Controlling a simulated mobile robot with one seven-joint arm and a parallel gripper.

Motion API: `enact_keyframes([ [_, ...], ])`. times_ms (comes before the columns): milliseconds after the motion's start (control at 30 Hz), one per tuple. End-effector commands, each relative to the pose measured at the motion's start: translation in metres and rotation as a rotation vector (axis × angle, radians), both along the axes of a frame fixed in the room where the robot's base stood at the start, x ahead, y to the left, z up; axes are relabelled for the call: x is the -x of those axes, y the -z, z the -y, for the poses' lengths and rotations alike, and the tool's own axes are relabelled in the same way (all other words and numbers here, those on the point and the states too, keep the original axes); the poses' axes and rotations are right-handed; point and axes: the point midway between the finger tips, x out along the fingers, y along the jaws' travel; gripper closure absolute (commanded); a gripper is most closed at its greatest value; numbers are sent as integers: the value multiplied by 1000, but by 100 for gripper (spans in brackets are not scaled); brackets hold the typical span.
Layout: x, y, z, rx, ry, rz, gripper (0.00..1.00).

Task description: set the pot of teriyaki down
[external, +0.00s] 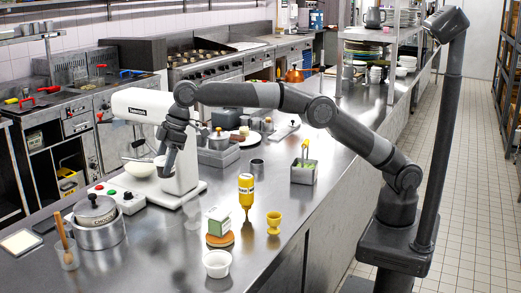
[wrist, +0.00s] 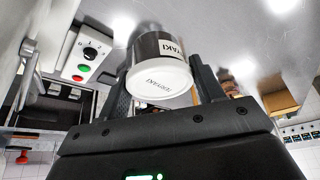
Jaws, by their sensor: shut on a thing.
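The pot of teriyaki (wrist: 160,84) is a small dark pot with a white lid and a white label with black lettering. In the wrist view it sits between the two dark fingers of my gripper (wrist: 160,74), which is shut on it. In the external view my gripper (external: 163,160) points down in front of the white mixer (external: 133,107), above the steel counter. The pot is small there and partly hidden by the fingers. It looks raised, though the gap below it is hard to judge.
A control box with coloured buttons (external: 116,196) and a lidded steel pot (external: 98,235) stand at left. A yellow squeeze bottle (external: 246,190), yellow egg cup (external: 274,222), green-white carton (external: 219,221) and white ramekin (external: 217,263) stand toward the front. Bare counter (external: 175,240) lies between.

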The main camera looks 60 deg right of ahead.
Motion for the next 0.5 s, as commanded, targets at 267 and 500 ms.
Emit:
enact_keyframes([
  [267, -7, -11, 80, 0, 30, 1, 63],
  [500, 0, -5, 134, 0, 66, 1, 63],
])
